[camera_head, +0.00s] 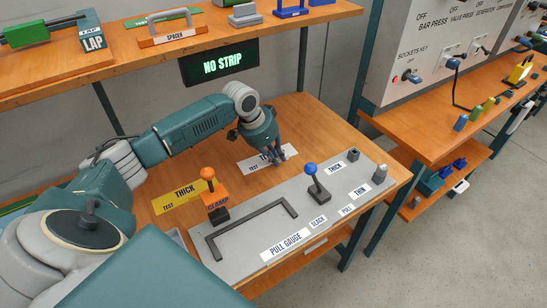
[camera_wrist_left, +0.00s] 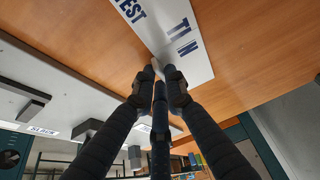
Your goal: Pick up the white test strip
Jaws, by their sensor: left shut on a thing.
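The white test strip (camera_head: 252,164), marked TEST and THIN in dark letters, is at the middle of the wooden workbench, behind the grey pull gauge plate. My left gripper (camera_head: 278,157) reaches down over its right half and hides part of the lettering. In the left wrist view the strip (camera_wrist_left: 188,58) runs past the fingertips, and my left gripper (camera_wrist_left: 160,72) is shut on its edge. I cannot tell whether the strip is clear of the bench top. My right gripper is not in view.
The pull gauge plate (camera_head: 256,219) carries an orange-knobbed clamp (camera_head: 215,198) and a blue-knobbed lever (camera_head: 315,182). A yellow THICK test strip (camera_head: 180,196) lies left of the clamp. A display (camera_head: 221,63) reads NO STRIP below the shelf. The bench's back right is clear.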

